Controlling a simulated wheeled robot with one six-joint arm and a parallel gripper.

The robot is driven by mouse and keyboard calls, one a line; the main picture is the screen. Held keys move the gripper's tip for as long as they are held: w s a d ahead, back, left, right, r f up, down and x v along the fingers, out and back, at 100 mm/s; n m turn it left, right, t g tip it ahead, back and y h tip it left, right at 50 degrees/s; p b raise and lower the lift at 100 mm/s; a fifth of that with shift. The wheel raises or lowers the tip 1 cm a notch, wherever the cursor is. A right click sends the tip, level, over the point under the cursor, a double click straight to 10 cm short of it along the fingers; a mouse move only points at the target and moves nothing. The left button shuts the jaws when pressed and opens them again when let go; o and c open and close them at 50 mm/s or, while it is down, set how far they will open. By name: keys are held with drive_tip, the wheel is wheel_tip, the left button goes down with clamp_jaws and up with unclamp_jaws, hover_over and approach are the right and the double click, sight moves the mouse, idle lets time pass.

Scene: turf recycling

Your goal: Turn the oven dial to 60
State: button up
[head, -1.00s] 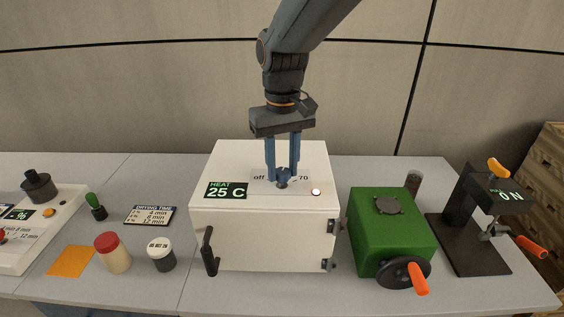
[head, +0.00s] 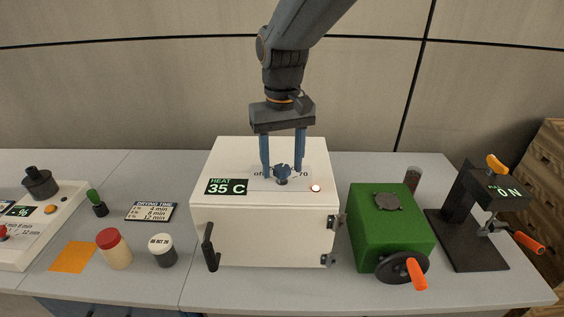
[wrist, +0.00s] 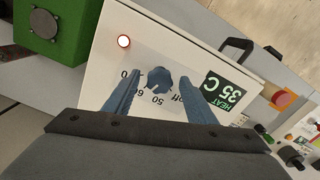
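The white oven (head: 262,235) stands at the middle of the table with its door handle (head: 209,247) at the front left. On its top is a blue dial (head: 282,174), which also shows in the wrist view (wrist: 158,80). The heat display (head: 227,187) reads 35 C. A round light (head: 316,188) glows right of the dial. My gripper (head: 282,172) is open, its two blue fingers on either side of the dial with gaps to it. In the wrist view the fingers (wrist: 160,87) partly hide the printed scale; "off", 50 and part of 60 show.
A green box (head: 392,247) with an orange-handled crank stands close right of the oven, and a black press (head: 468,225) beyond it. Left are jars (head: 114,251), a drying time sign (head: 150,212) and a white control panel (head: 45,225).

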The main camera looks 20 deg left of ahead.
sight(281, 169)
wheel_tip(281, 169, up, 8)
drive_tip(key=shift+f+b, duration=0.1)
drive_tip(key=shift+b, duration=1.1)
drive_tip(key=shift+s, duration=0.1)
